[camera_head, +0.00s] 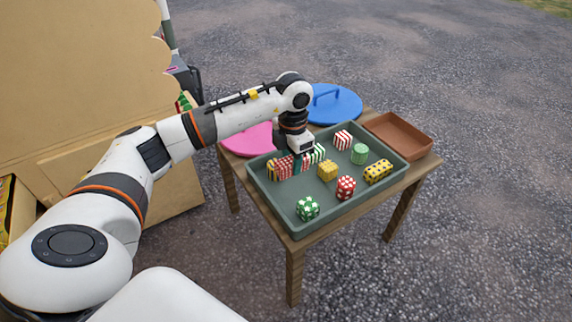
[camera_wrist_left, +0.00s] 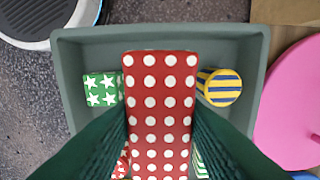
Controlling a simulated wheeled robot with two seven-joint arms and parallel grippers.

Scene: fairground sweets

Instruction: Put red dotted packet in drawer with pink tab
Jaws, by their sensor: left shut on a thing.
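The red packet with white dots (camera_wrist_left: 160,115) fills the middle of the left wrist view, between the dark fingers of my left gripper (camera_wrist_left: 160,140). My left gripper (camera_head: 296,163) is shut on it over the left part of the grey-green tray (camera_head: 290,232). In the head view the packet (camera_head: 284,168) shows small beside the fingers. I cannot tell whether it touches the tray floor. A red dotted block (camera_head: 346,187) stands apart in the tray. I cannot make out a drawer with a pink tab. My right gripper is not in view.
The tray holds several patterned pieces, including a green starred block (camera_head: 307,208) and a yellow dotted one (camera_head: 378,171). A pink disc (camera_head: 245,139), a blue lid (camera_head: 336,104) and an empty brown tray (camera_head: 398,135) share the table. A tan cabinet (camera_head: 75,80) stands left.

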